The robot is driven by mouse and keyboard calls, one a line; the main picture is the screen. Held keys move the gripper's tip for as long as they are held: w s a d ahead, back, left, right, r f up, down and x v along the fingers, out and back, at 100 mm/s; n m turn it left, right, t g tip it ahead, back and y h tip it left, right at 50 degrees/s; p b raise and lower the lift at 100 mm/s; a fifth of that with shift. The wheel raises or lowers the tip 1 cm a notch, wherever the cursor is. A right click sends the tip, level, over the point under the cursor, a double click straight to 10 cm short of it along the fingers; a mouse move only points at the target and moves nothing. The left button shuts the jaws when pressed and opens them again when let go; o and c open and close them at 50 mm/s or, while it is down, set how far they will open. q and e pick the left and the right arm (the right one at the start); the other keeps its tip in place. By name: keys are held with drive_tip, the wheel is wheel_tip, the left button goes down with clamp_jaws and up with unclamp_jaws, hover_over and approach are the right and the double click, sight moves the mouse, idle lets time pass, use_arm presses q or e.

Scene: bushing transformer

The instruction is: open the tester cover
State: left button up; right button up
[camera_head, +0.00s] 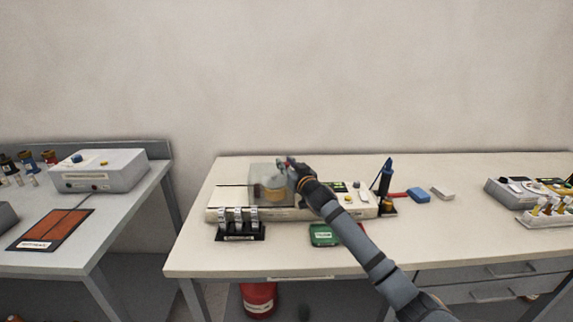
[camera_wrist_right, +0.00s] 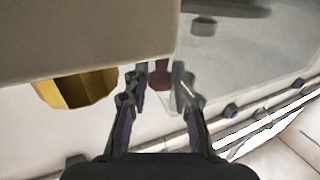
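The tester (camera_head: 222,214) is a long, low, pale case on the middle table. Its clear box-shaped cover (camera_head: 258,180) stands at the left half, with a yellowish round part (camera_head: 274,188) showing through it. My right gripper (camera_head: 285,163) is at the upper right of the cover. In the right wrist view, its fingers (camera_wrist_right: 158,78) are drawn in on both sides of a small dark red handle (camera_wrist_right: 159,76) and appear to touch it. Part of the right finger looks pale by the clear panel (camera_wrist_right: 240,60). My left gripper is not in view.
A black rack with silver clips (camera_head: 238,228) and a green box (camera_head: 323,235) stand in front of the tester. The table's front left is clear.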

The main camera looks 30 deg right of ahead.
sight(262, 171)
clamp_jaws()
drive_tip(key=w+a, duration=0.1)
drive_tip(key=a, duration=0.1)
drive_tip(key=w+a, duration=0.3)
drive_tip(key=a, duration=0.2)
drive_tip(key=shift+w+f, duration=0.25)
drive_tip(key=shift+w, duration=0.05)
drive_tip(key=shift+d, duration=0.1)
drive_tip(key=shift+s, duration=0.1)
drive_tip(key=shift+o, duration=1.4)
unclamp_jaws()
drive_tip(key=shift+o, duration=1.4)
drive_tip(key=shift+r, duration=0.2)
drive_tip(key=shift+s, duration=0.15)
drive_tip(key=s+a, duration=0.2)
drive_tip(key=s, duration=0.9)
drive_tip(key=shift+s, duration=0.4)
